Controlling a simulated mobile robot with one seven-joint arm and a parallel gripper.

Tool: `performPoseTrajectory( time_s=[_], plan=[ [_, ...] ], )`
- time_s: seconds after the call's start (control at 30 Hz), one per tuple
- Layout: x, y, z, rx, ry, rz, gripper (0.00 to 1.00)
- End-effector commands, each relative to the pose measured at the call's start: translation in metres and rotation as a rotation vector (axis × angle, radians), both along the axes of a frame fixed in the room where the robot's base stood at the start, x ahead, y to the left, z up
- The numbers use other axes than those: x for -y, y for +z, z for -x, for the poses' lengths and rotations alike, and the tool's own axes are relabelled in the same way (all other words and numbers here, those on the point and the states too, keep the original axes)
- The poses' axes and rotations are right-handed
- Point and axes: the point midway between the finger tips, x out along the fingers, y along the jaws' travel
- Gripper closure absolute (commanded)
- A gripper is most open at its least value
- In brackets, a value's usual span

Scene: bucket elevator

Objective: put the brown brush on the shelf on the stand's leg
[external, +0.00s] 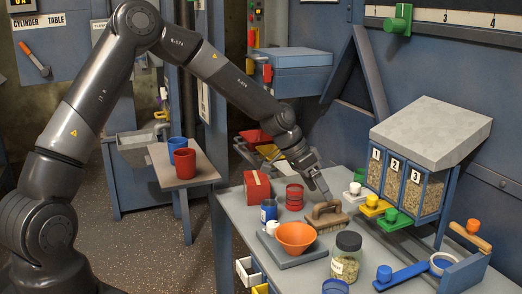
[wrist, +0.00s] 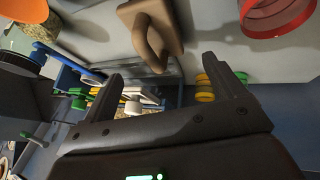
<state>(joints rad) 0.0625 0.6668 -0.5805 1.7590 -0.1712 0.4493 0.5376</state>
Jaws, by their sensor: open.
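The brown brush (external: 327,217), a wooden block with a raised handle and paler bristles, lies on the grey bench. In the wrist view the brush (wrist: 165,18) is at the top, its handle facing my gripper. My gripper (external: 322,190) is just above the brush; its fingers (wrist: 165,85) are apart with nothing between them. I cannot tell whether a finger touches the handle. A shelf with a flat brownish top (external: 186,184), by a blue upright at the left, holds a blue cup (external: 177,146) and a red cup (external: 185,163).
The numbered grain bins (external: 405,184) stand to the right. A floor gap separates the bench and shelf.

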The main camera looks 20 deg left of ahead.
Motion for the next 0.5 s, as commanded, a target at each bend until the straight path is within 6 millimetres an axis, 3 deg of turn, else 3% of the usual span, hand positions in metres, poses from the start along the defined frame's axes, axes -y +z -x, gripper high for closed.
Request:
performPoseTrajectory(
  time_s=[0.5],
  plan=[
    [0.029,-0.054,-0.006,-0.002,0.0,-0.001,0.12]
  ],
)
